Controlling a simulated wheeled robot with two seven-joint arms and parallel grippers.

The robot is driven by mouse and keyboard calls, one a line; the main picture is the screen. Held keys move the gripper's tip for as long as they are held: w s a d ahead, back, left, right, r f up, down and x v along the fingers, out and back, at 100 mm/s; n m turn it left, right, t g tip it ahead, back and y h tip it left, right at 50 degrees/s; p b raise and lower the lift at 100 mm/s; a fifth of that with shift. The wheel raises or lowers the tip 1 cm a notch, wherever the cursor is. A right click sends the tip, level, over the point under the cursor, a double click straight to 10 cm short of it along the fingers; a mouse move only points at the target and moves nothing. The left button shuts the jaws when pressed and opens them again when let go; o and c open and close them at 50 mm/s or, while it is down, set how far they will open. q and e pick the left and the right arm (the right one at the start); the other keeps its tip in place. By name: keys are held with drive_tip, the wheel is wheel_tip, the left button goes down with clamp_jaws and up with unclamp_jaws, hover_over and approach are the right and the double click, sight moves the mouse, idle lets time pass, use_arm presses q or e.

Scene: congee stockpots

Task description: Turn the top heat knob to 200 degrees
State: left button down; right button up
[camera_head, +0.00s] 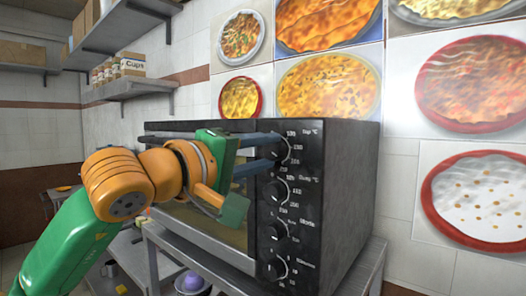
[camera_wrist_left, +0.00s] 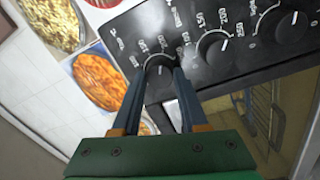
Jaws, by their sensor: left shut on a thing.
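The black toaster oven (camera_head: 345,190) stands on a metal table, its knob panel facing me. The top heat knob (camera_head: 284,150) is the highest in a column of knobs, with a printed degree scale beside it. My left gripper (camera_head: 275,151) comes in from the left and is shut on this knob, one finger above it and one below. In the left wrist view the blue fingers (camera_wrist_left: 160,72) straddle the knob (camera_wrist_left: 158,61). A short white mark shows on the knob, but the fingers partly cover the dial, so I cannot read its setting. My right gripper is not in view.
Below are the second knob (camera_head: 276,192), third knob (camera_head: 276,231) and bottom knob (camera_head: 277,268). The oven's glass door (camera_head: 205,226) is left of the panel. Shelves (camera_head: 130,88) with boxes and jars hang at the back left. A purple-topped pot (camera_head: 191,283) is low in front.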

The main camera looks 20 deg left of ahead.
use_arm(q)
drive_tip(key=shift+c, duration=2.2)
unclamp_jaws()
drive_tip(key=b+v, duration=0.3)
drive_tip(key=v, duration=0.4)
